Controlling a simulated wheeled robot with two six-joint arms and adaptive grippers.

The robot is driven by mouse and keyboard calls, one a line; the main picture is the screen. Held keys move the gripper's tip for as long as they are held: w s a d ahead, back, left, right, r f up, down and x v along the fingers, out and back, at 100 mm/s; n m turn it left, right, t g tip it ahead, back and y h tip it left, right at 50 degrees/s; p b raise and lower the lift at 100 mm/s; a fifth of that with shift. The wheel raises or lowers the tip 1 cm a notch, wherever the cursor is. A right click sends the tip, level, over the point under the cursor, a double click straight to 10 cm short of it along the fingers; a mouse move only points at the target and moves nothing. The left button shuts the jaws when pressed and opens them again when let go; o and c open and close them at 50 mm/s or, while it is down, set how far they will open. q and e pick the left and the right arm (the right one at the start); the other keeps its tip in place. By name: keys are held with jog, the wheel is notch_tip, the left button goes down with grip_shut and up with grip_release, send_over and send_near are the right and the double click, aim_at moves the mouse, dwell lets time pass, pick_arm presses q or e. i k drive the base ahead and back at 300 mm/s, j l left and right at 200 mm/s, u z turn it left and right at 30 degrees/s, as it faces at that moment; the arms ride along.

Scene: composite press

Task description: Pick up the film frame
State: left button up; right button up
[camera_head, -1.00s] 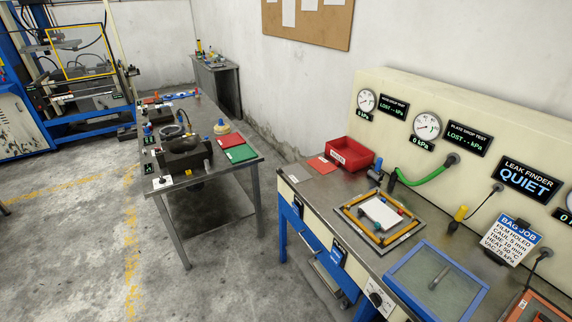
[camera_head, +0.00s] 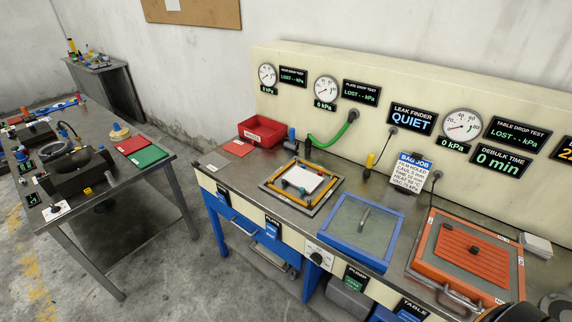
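A blue square frame (camera_head: 323,240) with a greenish see-through sheet and a grey bar handle lies flat on the bench in the head view. It looks like the film frame, though no label on it can be read. To its left is a plate edged with yellow strips (camera_head: 273,188), with a white sheet and small coloured parts on it. Neither of my grippers can be made out. A dark rounded shape at the bottom right edge is cut off, and I cannot tell what it is.
An orange lidded unit (camera_head: 440,262) with handles stands right of the blue frame. A red bin (camera_head: 262,132) and a green hose (camera_head: 333,136) are behind and left. A panel with gauges (camera_head: 270,62) backs the bench. A second table (camera_head: 165,172) stands left, across a floor gap.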

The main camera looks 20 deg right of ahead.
aim_at(367, 231)
jog(key=z, duration=1.45)
jog(key=j, duration=0.1)
